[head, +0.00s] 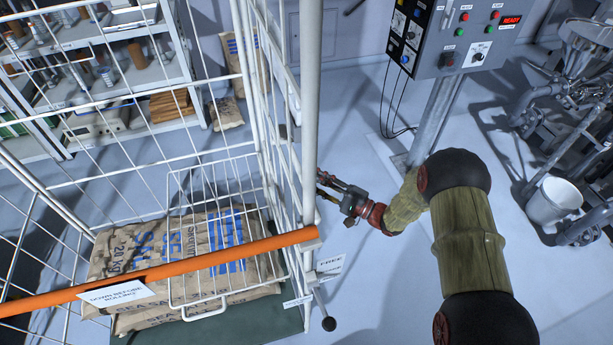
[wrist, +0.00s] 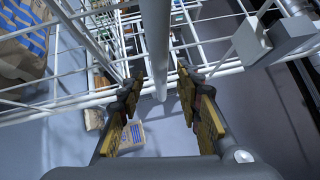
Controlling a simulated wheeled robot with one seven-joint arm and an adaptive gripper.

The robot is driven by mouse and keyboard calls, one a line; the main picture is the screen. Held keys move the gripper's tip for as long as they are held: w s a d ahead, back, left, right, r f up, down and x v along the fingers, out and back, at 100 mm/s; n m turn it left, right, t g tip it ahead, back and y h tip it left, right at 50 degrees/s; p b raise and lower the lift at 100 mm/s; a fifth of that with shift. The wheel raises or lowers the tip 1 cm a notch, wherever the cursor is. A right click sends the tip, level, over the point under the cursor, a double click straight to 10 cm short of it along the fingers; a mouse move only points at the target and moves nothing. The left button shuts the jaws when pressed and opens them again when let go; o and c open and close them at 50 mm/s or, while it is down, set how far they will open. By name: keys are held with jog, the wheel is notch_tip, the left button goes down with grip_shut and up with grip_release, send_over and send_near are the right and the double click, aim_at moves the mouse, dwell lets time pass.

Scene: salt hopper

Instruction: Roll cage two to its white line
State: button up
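A white wire roll cage (head: 309,120) fills the left of the head view, holding stacked brown salt sacks (head: 190,245). No cage number is legible. An orange bar (head: 200,268) crosses its front, with a tag partly reading "before rolling". My gripper (head: 322,184) is open beside the right corner post. In the wrist view, a white post (wrist: 160,50) appears between the fingers (wrist: 160,85); I cannot tell whether they touch it. I see no white line.
A control box (head: 465,35) on a grey post (head: 435,120) stands behind my arm. Pipework and a white bucket (head: 553,202) stand at the right. Shelving (head: 100,100) and another sack (head: 226,113) lie beyond the cage. Bare floor (head: 365,270) shows between cage and arm.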

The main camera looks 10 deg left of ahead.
jog(key=shift+b+x, duration=0.35)
jog(key=shift+x, duration=1.65)
jog(key=shift+c, duration=0.2)
jog(key=c, duration=0.8)
jog(key=shift+f, duration=0.1)
grip_shut()
